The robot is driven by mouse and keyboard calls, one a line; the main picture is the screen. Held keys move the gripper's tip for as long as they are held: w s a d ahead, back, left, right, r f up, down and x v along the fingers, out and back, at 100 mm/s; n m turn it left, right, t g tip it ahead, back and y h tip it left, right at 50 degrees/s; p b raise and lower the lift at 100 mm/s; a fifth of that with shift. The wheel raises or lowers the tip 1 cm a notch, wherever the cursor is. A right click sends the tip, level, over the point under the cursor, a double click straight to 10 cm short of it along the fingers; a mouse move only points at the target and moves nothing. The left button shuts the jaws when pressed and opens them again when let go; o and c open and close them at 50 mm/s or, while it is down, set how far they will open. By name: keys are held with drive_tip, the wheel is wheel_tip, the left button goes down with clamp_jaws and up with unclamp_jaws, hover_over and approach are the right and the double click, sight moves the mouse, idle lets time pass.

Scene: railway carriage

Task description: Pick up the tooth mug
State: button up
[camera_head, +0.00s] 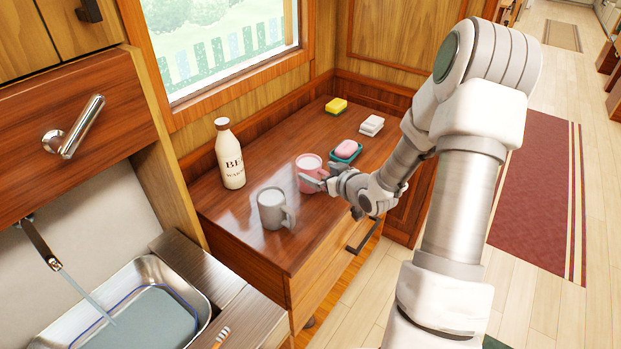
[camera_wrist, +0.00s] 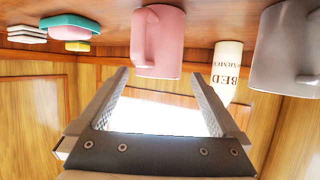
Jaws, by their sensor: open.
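Two mugs stand upright on the wooden cabinet top (camera_head: 262,241), and I cannot tell from looks which is the tooth mug. A pink mug (camera_head: 309,164) stands near the middle; a grey mug (camera_head: 271,208) stands nearer the sink. My gripper (camera_head: 316,182) is open beside the pink mug and partly covers it in the head view. In the wrist view, upside down, the pink mug (camera_wrist: 165,42) lines up with the gap between my fingertips (camera_wrist: 158,76). The grey mug (camera_wrist: 286,48) is to its right. Nothing is held; whether the fingers touch the pink mug is unclear.
A white lettered bottle (camera_head: 230,158) stands behind the mugs. A teal soap dish (camera_head: 347,158) with pink soap, white folded cloths (camera_head: 371,125) and a yellow sponge (camera_head: 336,106) are farther along. A steel sink (camera_head: 135,310) is at lower left.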

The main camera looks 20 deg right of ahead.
sight(310, 165)
drive_tip(key=shift+f+x, duration=0.15)
drive_tip(key=shift+x, duration=1.4)
drive_tip(key=shift+f+x, duration=0.15)
drive_tip(key=shift+x, duration=1.35)
drive_tip(key=shift+s+d, duration=0.1)
drive_tip(key=shift+c, duration=0.2)
drive_tip(key=c, duration=1.4)
